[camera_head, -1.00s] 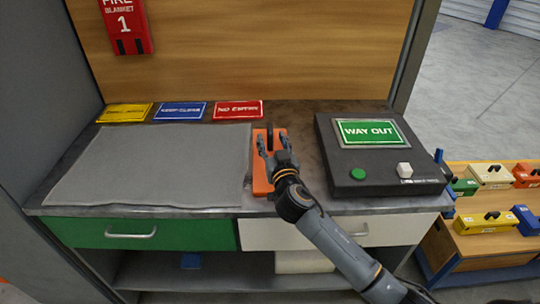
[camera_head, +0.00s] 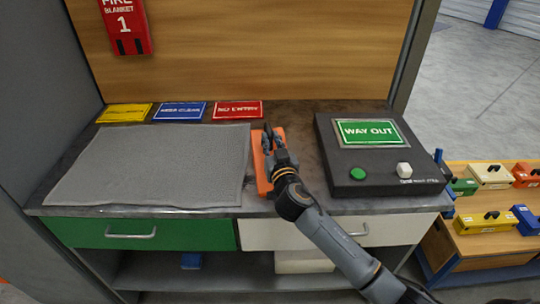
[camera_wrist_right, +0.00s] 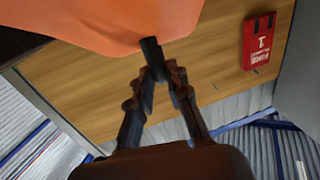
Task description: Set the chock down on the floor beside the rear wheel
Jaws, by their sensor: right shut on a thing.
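The orange chock (camera_head: 261,178) lies on the bench top between the grey mat and the black sign box. Its black handle (camera_wrist_right: 149,52) shows in the right wrist view, with part of the orange body (camera_wrist_right: 110,22) beside it. My right gripper (camera_head: 270,138) is over the chock and shut on its handle; in the right wrist view the fingertips (camera_wrist_right: 160,75) meet at the handle. My wrist hides part of the chock, and I cannot tell whether it is clear of the bench. My left gripper and the rear wheel are not in view.
The grey mat (camera_head: 150,170) lies left of the chock. The black sign box (camera_head: 385,175) stands close on the right. Three small signs, one red (camera_head: 238,109), lie behind. A wooden stand (camera_head: 490,243) with several coloured blocks is at right. Open floor (camera_head: 475,85) shows beyond.

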